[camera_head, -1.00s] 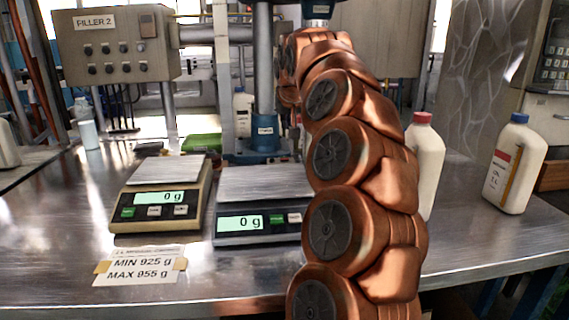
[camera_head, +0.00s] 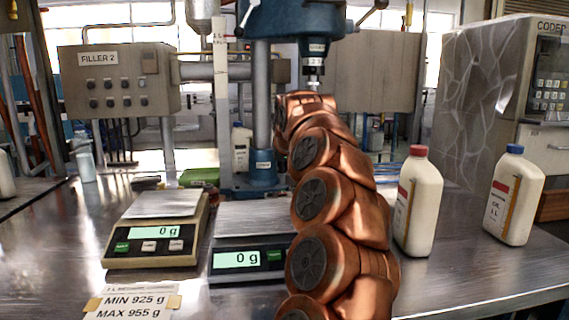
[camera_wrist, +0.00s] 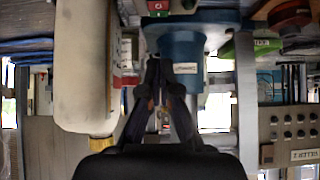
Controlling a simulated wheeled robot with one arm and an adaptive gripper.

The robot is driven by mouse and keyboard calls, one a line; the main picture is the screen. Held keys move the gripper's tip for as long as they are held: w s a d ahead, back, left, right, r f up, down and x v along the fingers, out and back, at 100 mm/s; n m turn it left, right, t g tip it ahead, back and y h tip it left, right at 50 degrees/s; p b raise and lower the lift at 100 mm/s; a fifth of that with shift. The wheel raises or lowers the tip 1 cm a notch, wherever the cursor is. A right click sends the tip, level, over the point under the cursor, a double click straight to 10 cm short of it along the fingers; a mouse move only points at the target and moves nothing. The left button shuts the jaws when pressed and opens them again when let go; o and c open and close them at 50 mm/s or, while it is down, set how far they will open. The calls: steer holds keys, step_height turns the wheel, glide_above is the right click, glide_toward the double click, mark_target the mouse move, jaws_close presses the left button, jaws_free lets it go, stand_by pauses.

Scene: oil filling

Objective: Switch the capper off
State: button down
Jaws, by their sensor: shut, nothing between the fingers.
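The capper stands in the middle of the head view. It has a blue head (camera_head: 290,22), a grey column (camera_head: 262,95) and a blue base (camera_head: 262,177) with a small label. A spindle hangs under its head. My copper arm reaches up in front of it and hides part of it; my gripper is hidden there. In the wrist view, which is upside down, my gripper (camera_wrist: 164,68) is shut and empty. Its fingertips come together in front of the blue base (camera_wrist: 184,50). Whether they touch it is unclear.
Two scales (camera_head: 155,250) (camera_head: 240,243) reading 0 g stand in front. A red-capped bottle (camera_head: 425,210) and a blue-capped bottle (camera_head: 522,205) stand right of my arm. A pale bottle (camera_wrist: 85,60) is close beside my fingers in the wrist view. The FILLER 2 box (camera_head: 160,95) is at left.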

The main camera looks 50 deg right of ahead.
mark_target(282, 193)
steer(key=x, duration=0.4)
steer(key=shift+a, duration=0.1)
steer(key=shift+f+b, duration=1)
steer(key=shift+f, duration=0.95)
